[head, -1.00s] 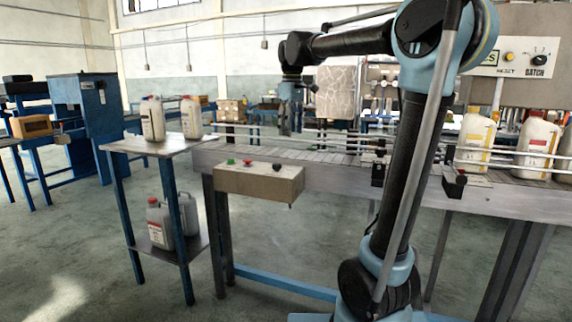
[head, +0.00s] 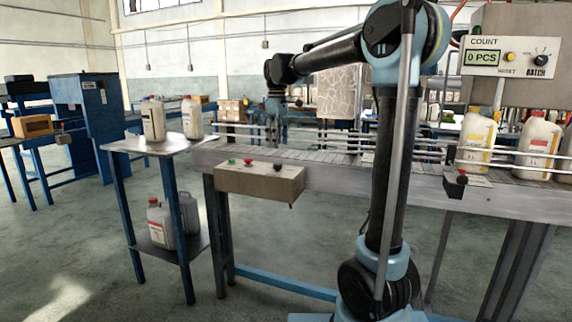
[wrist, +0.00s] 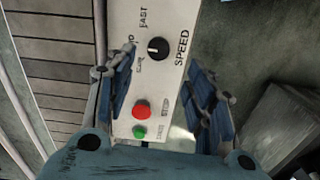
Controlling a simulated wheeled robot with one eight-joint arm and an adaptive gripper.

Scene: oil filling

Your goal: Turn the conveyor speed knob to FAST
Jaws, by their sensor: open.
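The speed knob (wrist: 157,48) is a round black dial with a white mark on the pale control box, beside the word SPEED. FAST is printed towards the top of the wrist view and SLOW lower down; the mark seems to point left, between them. In the head view the knob (head: 277,167) is at the right of the control box (head: 250,182). My gripper (wrist: 161,75) is open and empty, its blue fingers apart on either side of the panel, with the knob framed beyond them.
A red button (wrist: 141,110) and a green button (wrist: 139,131) sit on the same panel. The conveyor (head: 330,160) runs behind the box, with rails and jugs (head: 477,141) at the right. A side table (head: 150,146) with jugs stands at the left.

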